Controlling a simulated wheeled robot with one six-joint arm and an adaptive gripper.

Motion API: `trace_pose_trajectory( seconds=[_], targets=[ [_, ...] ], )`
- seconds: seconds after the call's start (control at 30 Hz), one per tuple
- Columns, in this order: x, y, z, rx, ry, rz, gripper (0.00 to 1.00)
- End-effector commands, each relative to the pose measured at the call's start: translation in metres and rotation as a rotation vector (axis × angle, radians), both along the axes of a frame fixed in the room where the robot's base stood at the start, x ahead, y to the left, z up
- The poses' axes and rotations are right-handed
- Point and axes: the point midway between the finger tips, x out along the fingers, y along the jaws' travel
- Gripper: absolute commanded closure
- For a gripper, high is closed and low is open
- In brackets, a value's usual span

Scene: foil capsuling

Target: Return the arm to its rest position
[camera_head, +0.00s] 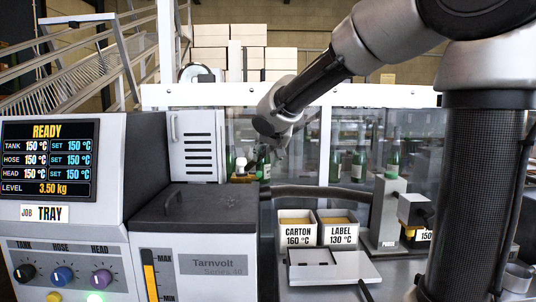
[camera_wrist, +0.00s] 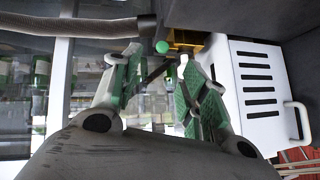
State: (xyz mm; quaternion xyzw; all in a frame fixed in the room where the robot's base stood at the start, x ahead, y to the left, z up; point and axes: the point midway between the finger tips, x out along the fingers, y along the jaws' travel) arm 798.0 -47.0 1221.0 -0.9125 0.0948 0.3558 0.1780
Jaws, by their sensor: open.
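My arm reaches from the upper right of the head view down to the left. My gripper (camera_head: 266,155) hangs low at its end, in front of the glass panels and close to the white vented box (camera_head: 198,145). It looks small and partly blends with the bottles behind. In the wrist view my gripper (camera_wrist: 158,68) has its two green-padded fingers spread apart, with nothing held between them. A green ball knob (camera_wrist: 162,47) and a yellow part (camera_wrist: 188,38) show near the fingertips. The white vented box (camera_wrist: 258,92) is to the right of the fingers.
A Tarnvolt machine (camera_head: 212,265) and a control panel reading READY (camera_head: 48,160) stand at left. Carton (camera_head: 297,236) and label (camera_head: 339,236) bins sit on the bench. Green bottles (camera_head: 359,165) stand behind the glass. A dark hose (camera_wrist: 75,27) crosses the wrist view's upper left.

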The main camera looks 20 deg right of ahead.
Motion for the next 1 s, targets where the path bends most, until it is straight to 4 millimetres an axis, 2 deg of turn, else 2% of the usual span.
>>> trace_pose_trajectory(
  seconds=[0.5, 0.6, 0.67, 0.77, 0.87, 0.97, 1.0],
  targets=[
    [-0.002, 0.0, 0.002, -0.009, 0.001, 0.008, 0.56],
    [-0.005, -0.004, -0.001, -0.084, 0.023, 0.06, 0.56],
    [-0.013, -0.01, -0.012, -0.154, 0.072, 0.103, 0.56],
    [-0.052, -0.027, -0.05, -0.275, 0.23, 0.202, 0.56],
    [-0.115, -0.051, -0.074, -0.342, 0.38, 0.307, 0.56],
    [-0.186, -0.072, -0.091, -0.344, 0.494, 0.397, 0.56],
    [-0.217, -0.078, -0.098, -0.331, 0.529, 0.434, 0.56]
  ],
)
